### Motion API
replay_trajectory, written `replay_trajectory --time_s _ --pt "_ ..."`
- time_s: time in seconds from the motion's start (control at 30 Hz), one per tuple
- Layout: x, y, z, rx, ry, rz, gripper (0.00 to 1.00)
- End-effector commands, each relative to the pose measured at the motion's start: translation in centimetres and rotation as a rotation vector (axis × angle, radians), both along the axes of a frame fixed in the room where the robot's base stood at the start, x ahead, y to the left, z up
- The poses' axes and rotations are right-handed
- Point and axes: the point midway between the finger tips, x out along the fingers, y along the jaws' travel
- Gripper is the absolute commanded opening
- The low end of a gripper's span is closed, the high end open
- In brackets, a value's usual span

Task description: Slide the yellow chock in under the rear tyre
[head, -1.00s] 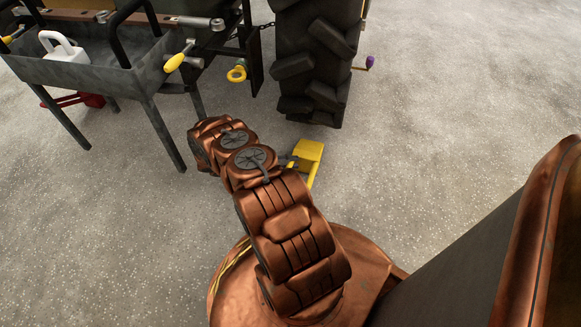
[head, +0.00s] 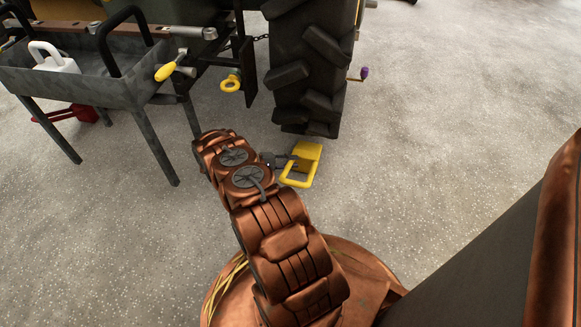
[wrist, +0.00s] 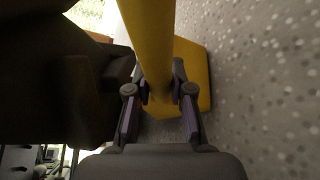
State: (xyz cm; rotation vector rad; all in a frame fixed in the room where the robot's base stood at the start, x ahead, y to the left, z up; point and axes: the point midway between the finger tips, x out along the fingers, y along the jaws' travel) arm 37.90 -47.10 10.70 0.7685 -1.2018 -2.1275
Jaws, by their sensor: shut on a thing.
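The yellow chock (head: 308,152) is on or just above the floor, right beside the lower end of the dark rear tyre (head: 303,75). Its looped handle (head: 298,183) points back toward my base. My gripper (head: 279,161) is at the left of the chock, shut on the handle. In the wrist view my gripper (wrist: 160,88) has a finger on each side of the handle bar (wrist: 148,35). The chock's body (wrist: 195,80) shows beyond it, with the dark tyre (wrist: 60,75) to the left. Any contact between chock and tyre is hidden.
A grey metal tray on legs (head: 100,82) stands left, with a white padlock-shaped object (head: 52,58) in it. A yellow ring (head: 231,83) hangs near the tyre's left. A purple knob (head: 364,72) sticks out at its right. Floor to the right is clear.

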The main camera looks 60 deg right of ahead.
Motion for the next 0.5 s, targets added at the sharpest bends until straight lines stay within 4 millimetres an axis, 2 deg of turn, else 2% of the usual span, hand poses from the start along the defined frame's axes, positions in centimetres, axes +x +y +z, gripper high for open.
replay_trajectory --time_s 0.5 --pt "1.2 -3.3 -0.1 -0.007 -0.002 -0.002 0.00"
